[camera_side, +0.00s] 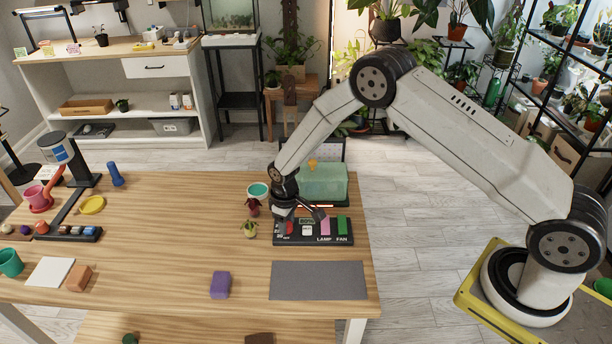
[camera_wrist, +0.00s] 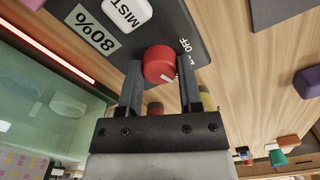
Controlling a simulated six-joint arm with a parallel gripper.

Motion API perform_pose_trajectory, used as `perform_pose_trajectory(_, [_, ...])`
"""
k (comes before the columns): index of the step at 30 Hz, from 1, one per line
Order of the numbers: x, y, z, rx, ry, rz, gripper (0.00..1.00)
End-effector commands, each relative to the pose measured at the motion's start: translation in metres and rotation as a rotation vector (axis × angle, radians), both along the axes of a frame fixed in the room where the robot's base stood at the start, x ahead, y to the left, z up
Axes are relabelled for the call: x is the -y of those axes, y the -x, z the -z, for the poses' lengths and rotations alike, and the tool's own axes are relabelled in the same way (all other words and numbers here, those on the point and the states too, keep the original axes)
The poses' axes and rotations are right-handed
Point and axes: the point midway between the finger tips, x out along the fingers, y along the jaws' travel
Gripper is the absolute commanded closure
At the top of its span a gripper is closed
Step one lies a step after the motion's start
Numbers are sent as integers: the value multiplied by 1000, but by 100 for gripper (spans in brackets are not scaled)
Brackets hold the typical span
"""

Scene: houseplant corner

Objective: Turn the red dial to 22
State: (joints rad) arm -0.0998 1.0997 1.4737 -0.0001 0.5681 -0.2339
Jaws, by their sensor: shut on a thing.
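The red dial (camera_wrist: 159,62) sits on a dark control panel (camera_side: 312,240) on the wooden table. It has a white pointer mark, and an "OFF" label is printed beside it. My gripper (camera_wrist: 159,72) reaches down to it, with one finger on each side, shut on the dial. In the side view my gripper (camera_side: 287,216) is over the panel's left end and the dial (camera_side: 289,228) is partly hidden. A display (camera_wrist: 93,30) reads "80%". A white MIST button (camera_wrist: 127,12) is near it.
A green-tinted case (camera_side: 324,182) stands right behind the panel. Pink LAMP (camera_side: 324,226) and green FAN (camera_side: 342,225) switches are on the panel. A grey mat (camera_side: 318,281) and purple block (camera_side: 220,285) lie in front.

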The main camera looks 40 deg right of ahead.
Motion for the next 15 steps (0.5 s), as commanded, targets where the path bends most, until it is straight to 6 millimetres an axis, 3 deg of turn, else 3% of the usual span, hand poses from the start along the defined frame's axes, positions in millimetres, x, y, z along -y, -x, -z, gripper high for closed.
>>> perform_pose_trajectory(15, [0, 0, -1, -1, 0, 160, 100])
